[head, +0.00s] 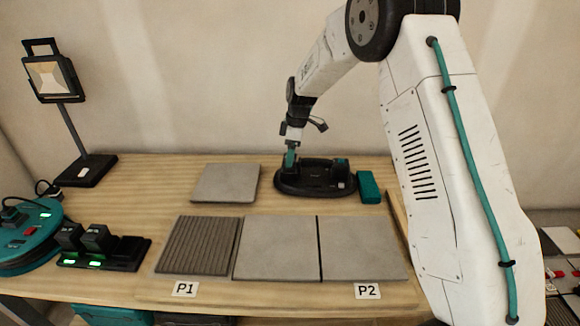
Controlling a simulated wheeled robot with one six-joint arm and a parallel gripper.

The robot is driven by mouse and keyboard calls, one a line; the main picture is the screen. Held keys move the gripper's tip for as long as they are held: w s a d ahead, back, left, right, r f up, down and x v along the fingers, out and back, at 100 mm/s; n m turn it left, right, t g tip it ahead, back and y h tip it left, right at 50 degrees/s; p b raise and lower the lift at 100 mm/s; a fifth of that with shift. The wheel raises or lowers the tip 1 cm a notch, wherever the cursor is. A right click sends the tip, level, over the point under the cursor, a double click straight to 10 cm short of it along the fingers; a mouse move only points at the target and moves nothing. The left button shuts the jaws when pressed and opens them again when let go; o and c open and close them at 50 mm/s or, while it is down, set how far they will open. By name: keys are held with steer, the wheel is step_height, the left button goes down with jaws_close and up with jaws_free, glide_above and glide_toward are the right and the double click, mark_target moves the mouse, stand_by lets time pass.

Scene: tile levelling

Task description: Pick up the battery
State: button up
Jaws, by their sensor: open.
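Two dark blocks that look like batteries, one on the left (69,236) and one on the right (96,238), stand in a black charger (128,254) at the left of the bench, with green lights below them. My gripper (291,160) is open, well to the right of them at the back of the bench. It is over the left end of a black oval tool (315,186); I cannot tell whether it touches the tool. A teal block (368,187) lies just right of that tool; I cannot tell what it is.
A loose grey tile (226,183) lies at the back. A ribbed tile (198,245) and two smooth tiles, left (275,248) and right (364,248), lie in front by labels P1 and P2. A lamp (86,170) and teal round device (28,235) stand left.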

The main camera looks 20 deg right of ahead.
step_height(320, 180, down, 2)
steer(key=shift+a+f, duration=0.15)
steer(key=shift+f, duration=0.1)
steer(key=c, duration=1.2)
steer(key=shift+o, duration=0.2)
steer(key=shift+r, duration=0.15)
steer(key=shift+w+r, duration=0.1)
steer(key=shift+r, duration=0.55)
step_height(320, 180, up, 2)
steer(key=shift+r, duration=0.2)
steer(key=s+a+r, duration=0.1)
steer(key=s+a, duration=0.2)
steer(key=s, duration=0.5)
steer(key=s+a, duration=0.2)
steer(key=s, duration=0.5)
step_height(320, 180, up, 6)
